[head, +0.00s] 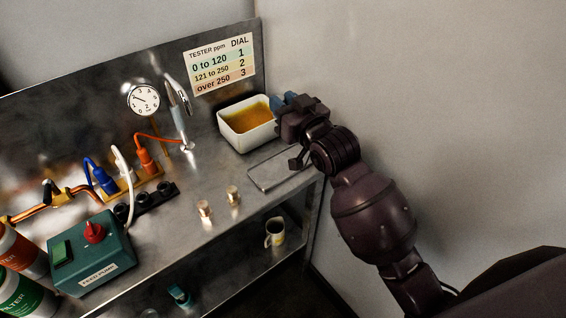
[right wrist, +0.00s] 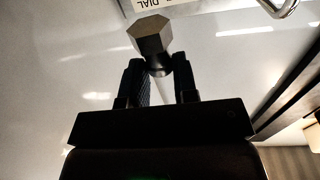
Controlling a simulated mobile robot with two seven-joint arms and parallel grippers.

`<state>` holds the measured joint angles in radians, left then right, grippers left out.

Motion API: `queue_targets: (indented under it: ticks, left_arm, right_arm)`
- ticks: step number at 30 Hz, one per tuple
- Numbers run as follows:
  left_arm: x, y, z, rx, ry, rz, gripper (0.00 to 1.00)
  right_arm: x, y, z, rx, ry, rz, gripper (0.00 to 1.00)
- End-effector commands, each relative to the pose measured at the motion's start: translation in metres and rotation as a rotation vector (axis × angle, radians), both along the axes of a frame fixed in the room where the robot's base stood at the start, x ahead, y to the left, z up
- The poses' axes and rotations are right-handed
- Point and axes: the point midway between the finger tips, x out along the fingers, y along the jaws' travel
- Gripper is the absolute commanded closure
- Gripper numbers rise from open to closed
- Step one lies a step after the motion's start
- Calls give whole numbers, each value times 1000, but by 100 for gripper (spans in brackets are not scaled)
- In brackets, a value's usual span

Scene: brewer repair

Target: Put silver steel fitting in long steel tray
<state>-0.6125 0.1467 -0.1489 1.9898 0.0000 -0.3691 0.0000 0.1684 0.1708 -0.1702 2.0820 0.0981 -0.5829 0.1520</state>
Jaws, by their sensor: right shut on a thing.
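My right gripper (head: 284,106) is above the bench's right end, beside the white basin. In the right wrist view, my right gripper (right wrist: 160,75) is shut on the silver steel fitting (right wrist: 150,38), a grey part with a hexagonal head that sticks out beyond the fingers. I cannot make out the fitting in the head view. The long steel tray (head: 257,184) lies flat on the bench at the right edge, in front of the basin. My right wrist partly covers its right end, and the visible part looks empty. My left gripper is not in view.
The white basin (head: 233,139) holds amber liquid, just behind the tray. Two small brass-coloured fittings (head: 205,211) (head: 233,196) stand on the bench left of the tray. A teal pump box (head: 93,254) is at the left. A wall is close on the right.

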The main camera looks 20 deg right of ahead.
Motion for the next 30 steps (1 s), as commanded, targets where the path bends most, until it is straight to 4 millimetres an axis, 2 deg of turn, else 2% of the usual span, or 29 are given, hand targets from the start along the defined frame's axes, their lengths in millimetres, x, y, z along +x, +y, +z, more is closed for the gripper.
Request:
queue_targets:
  ticks: [1, 3, 15, 21, 26, 30]
  left_arm:
    - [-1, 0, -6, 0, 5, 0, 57]
    - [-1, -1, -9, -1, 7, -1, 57]
    - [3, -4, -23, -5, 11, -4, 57]
    - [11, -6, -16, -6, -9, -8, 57]
    - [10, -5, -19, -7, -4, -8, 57]
    - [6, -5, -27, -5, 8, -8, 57]
  right_arm:
    - [0, 0, -17, 0, 8, 0, 97]
    - [0, 0, -32, 0, 8, 0, 97]
    - [0, 0, -114, 0, 6, 0, 97]
    - [0, 0, -130, 0, 3, 0, 97]
    - [0, 0, -139, 0, 4, 0, 97]
    - [0, 0, -159, 0, 7, 0, 97]
